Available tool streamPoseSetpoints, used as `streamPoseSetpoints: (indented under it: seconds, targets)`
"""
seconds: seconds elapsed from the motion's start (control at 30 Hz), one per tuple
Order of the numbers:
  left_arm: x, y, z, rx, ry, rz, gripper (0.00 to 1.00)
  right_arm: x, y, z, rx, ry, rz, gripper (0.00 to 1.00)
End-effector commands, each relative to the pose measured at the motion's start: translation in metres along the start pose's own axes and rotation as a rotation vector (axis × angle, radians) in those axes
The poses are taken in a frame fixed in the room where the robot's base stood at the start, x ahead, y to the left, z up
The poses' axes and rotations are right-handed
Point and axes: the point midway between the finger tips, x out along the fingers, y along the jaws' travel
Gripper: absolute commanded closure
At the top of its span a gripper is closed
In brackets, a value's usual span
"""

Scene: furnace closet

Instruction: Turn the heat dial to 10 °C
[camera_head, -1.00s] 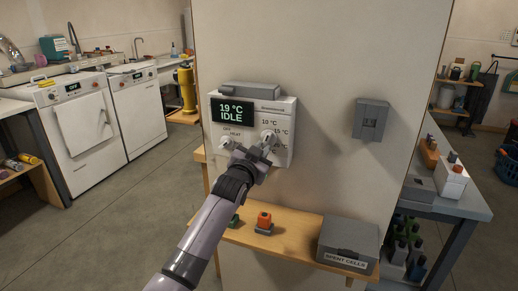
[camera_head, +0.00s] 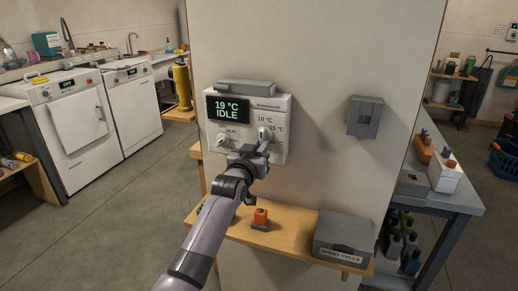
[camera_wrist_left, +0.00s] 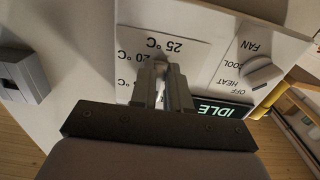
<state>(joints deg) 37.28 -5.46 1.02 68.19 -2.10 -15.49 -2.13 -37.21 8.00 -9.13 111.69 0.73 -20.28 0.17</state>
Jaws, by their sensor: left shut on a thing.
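The white thermostat (camera_head: 281,103) is on the wall panel, and its screen (camera_head: 228,110) reads 19 °C IDLE. Its temperature dial (camera_head: 264,132) is at the right, by printed labels including 10 °C and 15 °C. My left gripper (camera_head: 265,146) reaches up to this dial and is shut on it. In the left wrist view the gripper's fingers (camera_wrist_left: 160,86) stand around the dial, below the upside-down 25 °C label. They hide most of the dial, so I cannot tell where it points. The mode knob (camera_head: 222,140) is at the left; it also shows in the wrist view (camera_wrist_left: 260,72). My right gripper is out of view.
A wooden shelf (camera_head: 290,240) below holds a small orange-topped block (camera_head: 261,217) and a grey SPENT CELLS box (camera_head: 345,238). A grey wall box (camera_head: 365,117) is to the right of the thermostat. The wall between them is bare.

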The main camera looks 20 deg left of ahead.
Motion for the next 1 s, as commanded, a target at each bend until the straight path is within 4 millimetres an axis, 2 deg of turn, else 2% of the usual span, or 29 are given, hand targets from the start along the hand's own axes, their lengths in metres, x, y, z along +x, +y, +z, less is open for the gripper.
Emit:
streamPoseSetpoints:
  seconds: [0.17,0.2,0.23,0.27,0.67,1.0]
  targets:
    - [0.0,0.0,0.0,-0.005,0.0,0.0,1.0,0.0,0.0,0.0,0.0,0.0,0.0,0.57]
    - [0.0,0.0,0.0,-0.005,0.0,0.0,0.71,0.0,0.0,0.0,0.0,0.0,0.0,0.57]
    - [0.0,0.0,0.0,-0.004,0.0,0.0,0.61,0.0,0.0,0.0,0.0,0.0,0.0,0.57]
    - [0.0,0.0,0.0,-0.004,0.0,0.0,0.58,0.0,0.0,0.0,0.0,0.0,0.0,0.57]
    - [-0.004,0.0,0.001,-0.001,-0.001,0.001,0.58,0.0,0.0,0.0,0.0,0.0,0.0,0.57]
    - [-0.037,0.0,0.002,-0.002,-0.001,0.0,0.58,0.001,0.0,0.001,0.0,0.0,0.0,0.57]
